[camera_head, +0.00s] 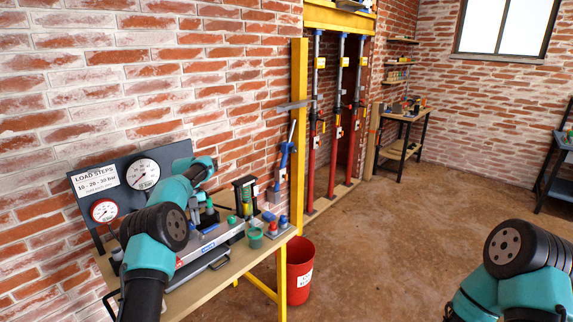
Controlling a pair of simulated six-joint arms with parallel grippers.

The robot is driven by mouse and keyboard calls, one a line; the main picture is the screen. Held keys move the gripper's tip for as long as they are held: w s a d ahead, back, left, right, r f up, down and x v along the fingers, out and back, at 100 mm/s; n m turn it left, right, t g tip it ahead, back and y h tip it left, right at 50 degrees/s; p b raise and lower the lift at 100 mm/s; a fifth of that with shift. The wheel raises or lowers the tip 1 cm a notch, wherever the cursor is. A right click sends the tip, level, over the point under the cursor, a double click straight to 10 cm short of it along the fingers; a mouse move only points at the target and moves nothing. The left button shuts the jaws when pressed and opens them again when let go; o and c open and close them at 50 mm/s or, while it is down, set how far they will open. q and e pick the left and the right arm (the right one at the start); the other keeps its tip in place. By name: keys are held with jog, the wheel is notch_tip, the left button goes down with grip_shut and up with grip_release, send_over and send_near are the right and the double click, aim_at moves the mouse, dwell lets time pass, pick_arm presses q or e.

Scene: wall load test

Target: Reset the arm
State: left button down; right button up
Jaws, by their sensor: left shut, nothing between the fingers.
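My left arm, teal and black, comes in from the lower left and reaches over the workbench. My left gripper (209,212) is small in the picture and partly hidden by my own arm; it is shut with nothing in it, close to the gear on the bench. I cannot tell whether it touches anything there. My right arm (525,272) shows only as teal and black links at the lower right. Its gripper is out of view.
The workbench (225,268) carries a gauge panel (128,172), a green cup (255,238) and small tools. A red bucket (299,275) stands beside it. A yellow post (298,130) and red props (334,150) stand behind. The floor (400,235) at centre right is clear.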

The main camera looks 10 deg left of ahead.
pick_arm(q)
jog(key=s+d+f+n+t+h, duration=0.1)
jog(key=s+d+f+n, duration=0.35)
jog(key=f, duration=0.35)
jog(key=s+d+f+n, duration=0.4)
jog(key=d+f+n, duration=0.2)
jog(key=f, duration=0.2)
jog(key=s+d+f+n+t+h, duration=0.1)
jog(key=s+d+f+n, duration=0.35)
jog(key=f, duration=0.35)
jog(key=s+d+f+n, duration=0.2)
jog(key=s+n, duration=0.3)
jog(key=s, duration=0.3)
jog(key=s+d+f+n+t, duration=0.1)
jog(key=s+d+n, duration=0.2)
jog(key=s+n, duration=0.2)
jog(key=s+d+f+n+t, duration=0.1)
jog(key=s+n, duration=0.4)
jog(key=s, duration=0.6)
jog(key=shift+s+d+f+n+y, duration=0.3)
jog(key=shift+s+d+f+n, duration=0.1)
jog(key=shift+d+f, duration=0.35)
